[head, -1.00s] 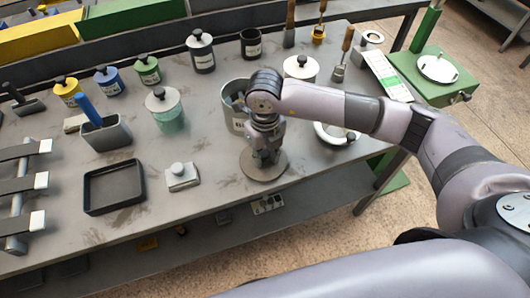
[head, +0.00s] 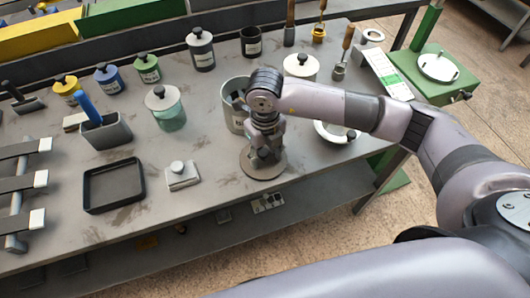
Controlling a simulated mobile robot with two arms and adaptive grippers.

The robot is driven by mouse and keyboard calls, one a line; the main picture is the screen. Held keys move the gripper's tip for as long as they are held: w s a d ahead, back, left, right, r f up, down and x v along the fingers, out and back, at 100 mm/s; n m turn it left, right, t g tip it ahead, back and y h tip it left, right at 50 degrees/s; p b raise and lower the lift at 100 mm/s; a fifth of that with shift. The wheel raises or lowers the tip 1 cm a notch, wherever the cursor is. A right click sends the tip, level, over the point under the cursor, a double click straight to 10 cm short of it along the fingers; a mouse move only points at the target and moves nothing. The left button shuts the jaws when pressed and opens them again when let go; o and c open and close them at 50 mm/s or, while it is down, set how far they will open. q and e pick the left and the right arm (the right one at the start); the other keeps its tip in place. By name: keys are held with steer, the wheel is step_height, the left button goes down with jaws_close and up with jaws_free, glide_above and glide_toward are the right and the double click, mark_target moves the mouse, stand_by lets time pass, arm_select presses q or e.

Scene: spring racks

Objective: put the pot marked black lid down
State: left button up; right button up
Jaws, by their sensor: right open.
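A wide grey pot (head: 230,119) stands open on the bench, partly behind my right wrist. Dark shapes show inside it, and its label is mostly covered. A flat, round grey-brown disc that looks like a lid (head: 249,171) lies near the bench's front edge, in front of that pot. My right gripper (head: 264,157) points down over the middle of this lid, open, with its fingers low at it. Any knob between the fingers is hidden. A smaller dark pot (head: 251,43) with a pale label stands at the back without a visible lid. My left gripper is out of view.
A lidded glass jar (head: 168,112), a grey block with a knob (head: 182,177) and an empty black tray (head: 114,187) are to the left. Several small lidded pots line the back. A white-lidded pot (head: 301,66) and a white ring-shaped dish (head: 330,134) are near my right forearm.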

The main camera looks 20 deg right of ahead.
mark_target(265, 154)
step_height(265, 154, up, 12)
steer(key=b, duration=0.2)
steer(key=shift+r+b, duration=0.15)
steer(key=shift+b, duration=0.2)
stand_by(0.3)
